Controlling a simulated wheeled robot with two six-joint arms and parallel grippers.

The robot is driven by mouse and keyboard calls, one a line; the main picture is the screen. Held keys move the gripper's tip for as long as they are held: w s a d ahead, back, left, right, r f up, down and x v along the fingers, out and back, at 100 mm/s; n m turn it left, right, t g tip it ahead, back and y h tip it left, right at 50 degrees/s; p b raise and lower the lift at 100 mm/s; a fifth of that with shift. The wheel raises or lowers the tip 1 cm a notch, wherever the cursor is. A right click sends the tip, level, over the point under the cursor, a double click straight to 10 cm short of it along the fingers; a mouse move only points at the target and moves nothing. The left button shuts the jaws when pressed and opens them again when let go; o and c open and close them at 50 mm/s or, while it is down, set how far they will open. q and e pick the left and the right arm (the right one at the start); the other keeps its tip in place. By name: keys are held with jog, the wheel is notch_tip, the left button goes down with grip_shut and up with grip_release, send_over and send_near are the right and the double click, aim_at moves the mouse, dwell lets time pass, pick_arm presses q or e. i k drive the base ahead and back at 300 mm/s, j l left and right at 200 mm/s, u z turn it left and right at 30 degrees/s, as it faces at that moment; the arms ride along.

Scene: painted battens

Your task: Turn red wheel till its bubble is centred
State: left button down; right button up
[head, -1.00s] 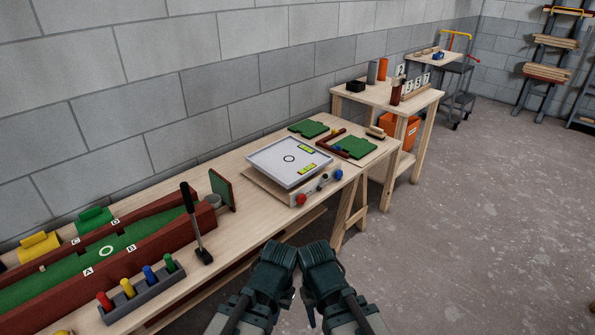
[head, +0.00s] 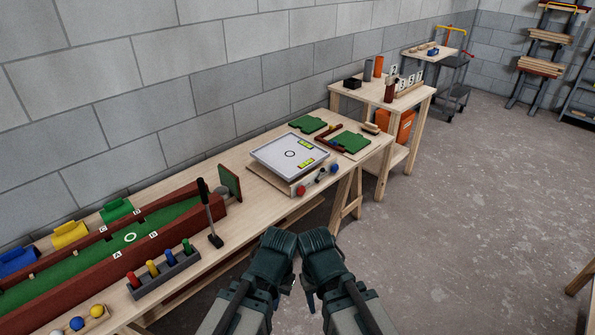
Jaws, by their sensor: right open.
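The red wheel (head: 300,190) is a small knob on the front edge of a wooden base on the bench. A blue wheel (head: 334,168) sits on the same edge, farther right. Above them is a pale square plate (head: 272,151) with a ring mark and two yellow-green bubble vials, a far one (head: 306,145) and a near one (head: 307,163). The bubbles are too small to place. My left gripper (head: 278,240) and right gripper (head: 318,242) are side by side in front of the bench, both apart from the wheel. The right is open; the left's jaws are unclear.
A rack of coloured pegs (head: 165,274) is in front. Green boards (head: 350,142) lie beyond the plate. The floor (head: 470,220) at right is open.

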aim_at(301, 190)
jog(key=z, duration=0.75)
jog(key=i+z, duration=0.2)
jog(key=i, duration=4.05)
jog(key=i+l+u, duration=0.1)
jog(key=i+u, duration=0.15)
jog(key=i, duration=0.2)
jog(key=u, duration=3.75)
